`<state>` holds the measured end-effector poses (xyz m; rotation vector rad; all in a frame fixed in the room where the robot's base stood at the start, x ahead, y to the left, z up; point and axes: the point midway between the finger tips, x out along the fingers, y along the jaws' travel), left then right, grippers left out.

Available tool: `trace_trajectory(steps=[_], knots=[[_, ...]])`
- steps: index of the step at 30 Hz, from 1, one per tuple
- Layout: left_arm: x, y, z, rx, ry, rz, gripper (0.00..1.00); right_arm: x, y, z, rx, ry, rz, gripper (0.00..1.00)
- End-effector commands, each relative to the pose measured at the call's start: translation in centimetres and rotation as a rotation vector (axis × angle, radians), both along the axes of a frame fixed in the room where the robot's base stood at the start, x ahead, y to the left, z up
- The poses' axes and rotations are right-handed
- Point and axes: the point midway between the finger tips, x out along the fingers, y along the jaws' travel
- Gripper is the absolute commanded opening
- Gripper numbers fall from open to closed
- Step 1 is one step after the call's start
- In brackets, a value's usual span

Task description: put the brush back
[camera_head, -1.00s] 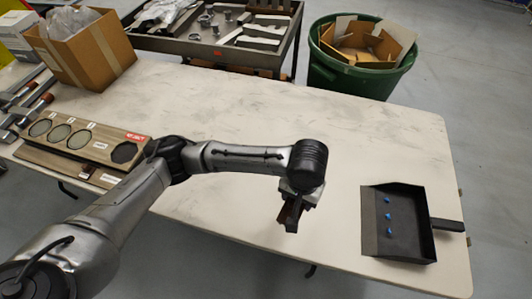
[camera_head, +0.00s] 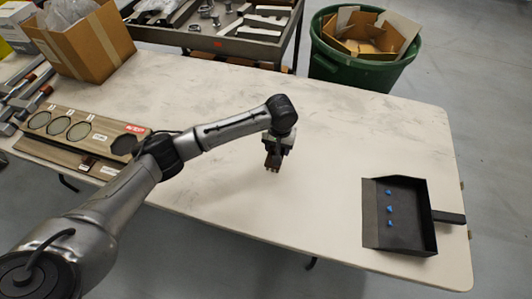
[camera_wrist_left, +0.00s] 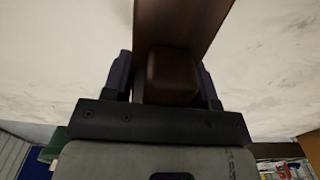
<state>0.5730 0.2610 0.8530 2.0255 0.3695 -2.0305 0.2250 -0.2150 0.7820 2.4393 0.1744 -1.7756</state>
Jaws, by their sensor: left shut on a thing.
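My left gripper (camera_head: 278,150) is shut on the brown brush (camera_head: 272,161), above the middle of the white table. In the head view only the small lower end of the brush shows below the jaws. In the left wrist view the brush (camera_wrist_left: 180,30) is a brown wooden block between the two dark fingers, extending up out of the picture. A black dustpan (camera_head: 376,240) with several small blue bits (camera_head: 390,208) lies on the table to the right, its handle pointing right. My right gripper is not in view.
A wooden board (camera_head: 47,146) with round inserts and a red label is at the left of the table (camera_head: 330,130). Clamps (camera_head: 18,100) and a cardboard box (camera_head: 90,45) are behind it. A green bin (camera_head: 365,72) and metal cart (camera_head: 225,48) stand beyond. The table's middle is clear.

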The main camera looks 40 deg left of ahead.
Motion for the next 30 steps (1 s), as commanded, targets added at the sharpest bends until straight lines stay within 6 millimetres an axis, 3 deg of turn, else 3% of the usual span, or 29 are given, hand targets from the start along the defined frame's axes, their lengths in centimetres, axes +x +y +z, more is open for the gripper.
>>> trace_trajectory(steps=[3, 9, 17, 25, 30], knots=[[0.1, 2.3, -1.6, 0.003, 0.000, 0.003, 0.34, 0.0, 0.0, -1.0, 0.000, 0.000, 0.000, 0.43], [0.2, 4.5, -2.7, 0.001, 0.000, 0.001, 0.34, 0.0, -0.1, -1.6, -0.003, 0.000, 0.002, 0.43], [0.3, 5.0, -3.4, -0.001, -0.001, -0.001, 0.34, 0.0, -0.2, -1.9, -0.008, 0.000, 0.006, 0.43], [0.2, 5.0, -6.7, 0.001, -0.001, -0.001, 0.34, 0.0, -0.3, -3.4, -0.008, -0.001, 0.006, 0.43], [0.2, 5.0, -6.9, 0.000, -0.003, -0.001, 0.34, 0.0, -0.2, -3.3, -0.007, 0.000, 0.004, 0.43]])
